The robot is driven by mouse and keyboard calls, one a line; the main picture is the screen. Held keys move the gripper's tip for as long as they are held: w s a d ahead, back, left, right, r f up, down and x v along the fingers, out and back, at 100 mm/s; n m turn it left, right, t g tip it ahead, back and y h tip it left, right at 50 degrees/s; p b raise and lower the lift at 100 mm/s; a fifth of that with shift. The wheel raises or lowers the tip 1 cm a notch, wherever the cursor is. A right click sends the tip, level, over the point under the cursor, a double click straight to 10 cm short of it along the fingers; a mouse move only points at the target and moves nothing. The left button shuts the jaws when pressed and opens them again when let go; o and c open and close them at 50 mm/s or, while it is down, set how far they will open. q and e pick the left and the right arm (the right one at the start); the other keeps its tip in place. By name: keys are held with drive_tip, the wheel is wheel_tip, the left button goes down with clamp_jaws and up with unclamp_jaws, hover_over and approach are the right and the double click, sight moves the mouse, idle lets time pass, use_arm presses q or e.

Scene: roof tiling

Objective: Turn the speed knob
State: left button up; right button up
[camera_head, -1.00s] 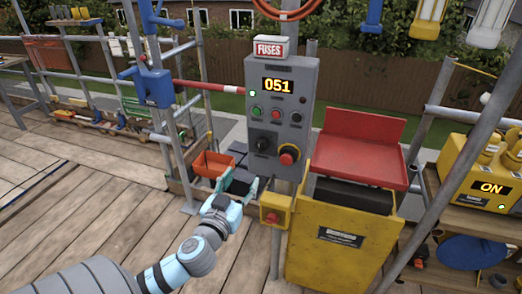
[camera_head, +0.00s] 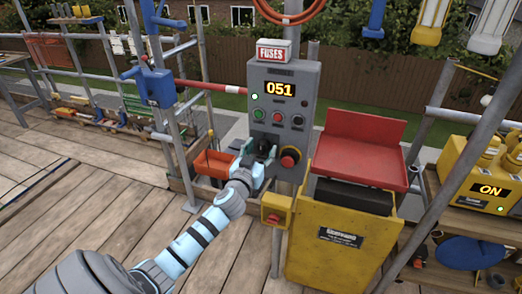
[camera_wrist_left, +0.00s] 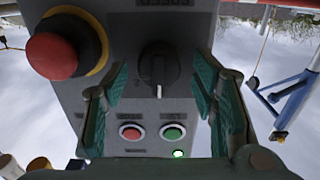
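The speed knob is a black dial with a white pointer line on the grey control box (camera_head: 304,95). In the left wrist view the knob (camera_wrist_left: 159,66) sits ahead, between the open fingers of my left gripper (camera_wrist_left: 158,100); the fingers look apart from it. In the head view my left gripper (camera_head: 261,163) is at the lower left of the box front and hides most of the knob. The box display (camera_head: 279,88) reads 051, with a green light lit beside it. My right gripper is not in view.
A red emergency button (camera_head: 289,158) on a yellow ring sits right beside the knob, also in the wrist view (camera_wrist_left: 55,52). Red and green push buttons (camera_wrist_left: 131,132) are close to the fingers. A yellow hopper with a red top (camera_head: 360,150) stands to the right.

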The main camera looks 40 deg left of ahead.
use_arm(q)
drive_tip(key=c, duration=1.1)
drive_tip(key=shift+o, duration=0.2)
drive_tip(key=shift+m, duration=0.3)
drive_tip(key=m, duration=0.3)
drive_tip(key=shift+d+m, duration=0.1)
drive_tip(key=shift+m, duration=0.2)
drive_tip(key=m+p, duration=0.1)
drive_tip(key=m, duration=0.3)
drive_tip(key=shift+m, duration=0.3)
drive_tip(key=m+p, duration=0.1)
drive_tip(key=m, duration=0.3)
drive_tip(key=shift+d+f, duration=0.1)
drive_tip(key=m+p, duration=0.1)
drive_tip(key=m, duration=0.4)
drive_tip(key=shift+f, duration=0.15)
drive_tip(key=o, duration=1.1)
